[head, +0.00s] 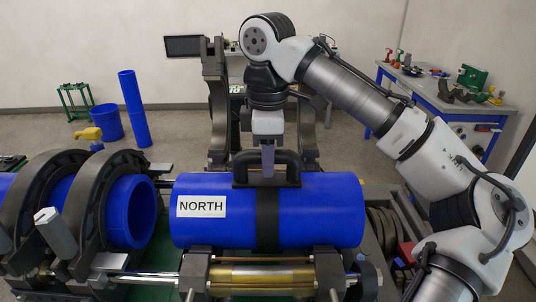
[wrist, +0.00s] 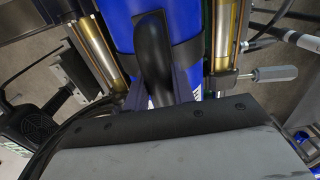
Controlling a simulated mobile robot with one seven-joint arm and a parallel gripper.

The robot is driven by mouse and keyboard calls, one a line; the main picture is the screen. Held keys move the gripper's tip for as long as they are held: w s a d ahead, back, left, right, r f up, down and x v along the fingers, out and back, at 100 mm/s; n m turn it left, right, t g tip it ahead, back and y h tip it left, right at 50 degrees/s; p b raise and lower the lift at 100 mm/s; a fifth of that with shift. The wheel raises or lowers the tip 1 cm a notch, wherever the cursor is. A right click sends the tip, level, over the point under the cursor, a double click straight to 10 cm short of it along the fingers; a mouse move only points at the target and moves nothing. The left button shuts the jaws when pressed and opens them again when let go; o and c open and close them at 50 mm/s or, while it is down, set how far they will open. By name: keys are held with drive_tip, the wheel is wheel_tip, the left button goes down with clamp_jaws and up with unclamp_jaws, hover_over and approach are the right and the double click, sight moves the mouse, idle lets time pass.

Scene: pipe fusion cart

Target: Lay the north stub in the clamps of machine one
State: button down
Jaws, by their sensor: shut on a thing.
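The north stub (head: 335,212) is a thick blue pipe with a white NORTH label, a black strap and a black handle (head: 290,163) on top. It lies level, left to right, over the right half of the machine. My gripper (head: 267,168) points straight down and is shut on the handle. The wrist view shows the handle (wrist: 152,50) between my fingers, with blue pipe (wrist: 122,28) beyond. Two lower clamp halves (head: 328,272) are beneath the stub; I cannot tell whether it touches them. The raised upper clamp halves (head: 216,100) stand open behind it.
At left, another blue pipe (head: 132,212) sits in closed dark clamp rings (head: 95,205), with a gap to the stub. Steel rods and a brass cylinder (head: 262,275) run in front. A blue workbench (head: 440,100) with tools stands back right. Blue pipes (head: 133,108) stand back left.

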drive_tip(key=shift+f, duration=0.1)
drive_tip(key=c, duration=1.1)
unclamp_jaws()
drive_tip(key=shift+c, duration=0.2)
drive_tip(key=shift+o, duration=0.2)
drive_tip(key=shift+f, duration=0.1)
wheel_tip(320, 180, up, 14)
drive_tip(key=p, duration=0.2)
